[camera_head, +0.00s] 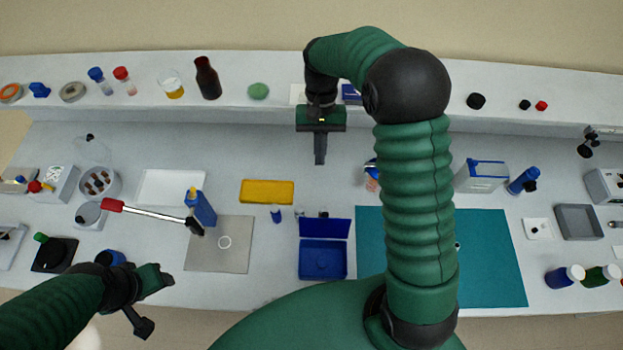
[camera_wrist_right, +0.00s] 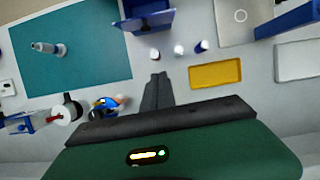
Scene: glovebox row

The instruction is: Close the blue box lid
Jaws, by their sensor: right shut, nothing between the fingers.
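The blue box (camera_head: 322,260) stands on the bench at the front middle. Its blue lid (camera_head: 325,228) is open, raised along the box's back edge. The box also shows at the top of the right wrist view (camera_wrist_right: 148,22), partly cut off. My right gripper (camera_head: 320,158) is shut and empty, pointing down behind the box and apart from the lid. Its closed fingers also show in the right wrist view (camera_wrist_right: 157,80).
Small vials (camera_head: 277,215) stand just behind the box. A yellow tray (camera_head: 266,192) lies behind and left, a grey plate (camera_head: 218,258) to the left. A teal mat (camera_head: 495,260) lies to the right. My right arm hides part of the mat.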

